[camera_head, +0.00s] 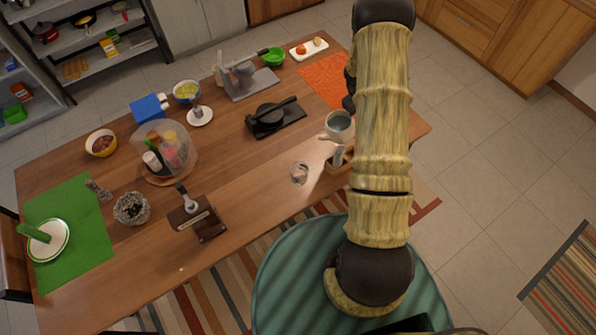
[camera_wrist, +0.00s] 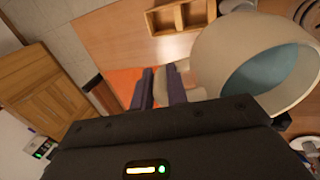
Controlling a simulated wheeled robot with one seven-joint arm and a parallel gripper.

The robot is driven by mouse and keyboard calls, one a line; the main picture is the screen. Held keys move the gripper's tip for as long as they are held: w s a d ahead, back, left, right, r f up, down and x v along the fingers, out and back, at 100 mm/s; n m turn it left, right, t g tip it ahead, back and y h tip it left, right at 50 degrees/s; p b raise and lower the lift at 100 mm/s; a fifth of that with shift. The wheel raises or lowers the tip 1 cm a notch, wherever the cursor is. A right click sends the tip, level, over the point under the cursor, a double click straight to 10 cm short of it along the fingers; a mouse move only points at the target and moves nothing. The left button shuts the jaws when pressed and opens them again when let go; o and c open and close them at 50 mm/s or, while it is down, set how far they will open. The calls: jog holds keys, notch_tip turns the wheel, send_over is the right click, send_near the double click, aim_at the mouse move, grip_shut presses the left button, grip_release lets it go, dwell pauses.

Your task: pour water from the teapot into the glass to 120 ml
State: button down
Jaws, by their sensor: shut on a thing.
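The teapot (camera_head: 338,124) is a cream-white pot with bluish water inside and a spout pointing left in the head view. It fills the right of the wrist view (camera_wrist: 232,62), its open mouth and blue water showing. My gripper (camera_wrist: 162,88) is shut on the pale handle at the teapot's side; my arm mostly hides the gripper in the head view.
A small wooden compartment box (camera_head: 338,166) sits near the table edge, right of the glass. A black press (camera_head: 270,115) lies behind and left. An orange mat (camera_head: 322,80) lies behind.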

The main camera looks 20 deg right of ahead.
jog(key=shift+s+a+r+h+b, duration=0.15)
jog(key=shift+a+r+h+b, duration=0.15)
jog(key=shift+b, duration=0.55)
jog(key=shift+s+b, duration=0.1)
jog(key=shift+b, duration=0.2)
jog(key=shift+a+r+b, duration=0.1)
jog(key=shift+a+b, duration=0.1)
jog(key=shift+b, duration=0.25)
jog(key=shift+h, duration=0.3)
jog(key=shift+s+r+b, duration=0.15)
jog(key=shift+s+b, duration=0.05)
jog(key=shift+b, duration=0.55)
jog(key=shift+a+t, duration=0.1)
jog(key=shift+t, duration=0.2)
